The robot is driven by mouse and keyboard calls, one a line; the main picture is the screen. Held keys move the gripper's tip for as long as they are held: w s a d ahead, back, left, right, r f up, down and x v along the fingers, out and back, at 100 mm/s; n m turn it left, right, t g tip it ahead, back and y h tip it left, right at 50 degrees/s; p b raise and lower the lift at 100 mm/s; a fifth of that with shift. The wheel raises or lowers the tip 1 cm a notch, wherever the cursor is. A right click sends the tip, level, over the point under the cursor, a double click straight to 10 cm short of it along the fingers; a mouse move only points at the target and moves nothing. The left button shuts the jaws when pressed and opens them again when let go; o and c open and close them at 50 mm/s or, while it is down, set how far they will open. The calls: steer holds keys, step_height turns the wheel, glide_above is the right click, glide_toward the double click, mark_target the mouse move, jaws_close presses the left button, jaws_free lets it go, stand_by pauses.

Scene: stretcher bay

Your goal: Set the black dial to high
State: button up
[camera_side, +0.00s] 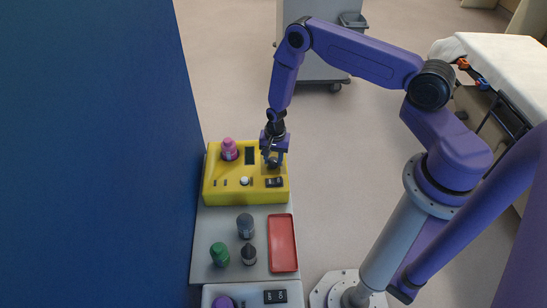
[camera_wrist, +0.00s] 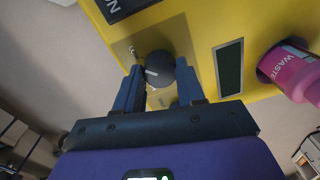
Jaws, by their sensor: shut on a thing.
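The black dial (camera_wrist: 160,69) is round with a white pointer line and sits on the yellow box (camera_side: 212,190), on a brownish plate. In the wrist view the pointer line points toward the left of the picture. My gripper (camera_wrist: 160,82) has its two blue fingers on either side of the dial and is shut on it. In the side view my gripper (camera_side: 272,160) reaches down onto the right part of the yellow box and hides the dial. The dial's markings are too small to read.
On the box are a pink bottle (camera_wrist: 296,74), a dark green display (camera_wrist: 229,68), a white knob (camera_side: 244,181) and a black switch (camera_side: 274,182).

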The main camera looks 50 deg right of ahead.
mark_target(273, 158)
steer(key=n, duration=0.4)
steer(key=shift+n, duration=0.3)
steer(key=n, duration=0.4)
steer(key=shift+w+n, duration=0.1)
steer(key=shift+n, duration=0.2)
steer(key=n, duration=0.4)
steer(key=shift+g, duration=0.3)
steer(key=shift+w+n, duration=0.1)
steer(key=shift+n, duration=2.2)
steer(key=o, duration=1)
steer(key=shift+o, duration=0.2)
step_height(273, 158, up, 18)
steer(key=shift+w+d+f, duration=0.15)
steer(key=shift+d+f, duration=0.1)
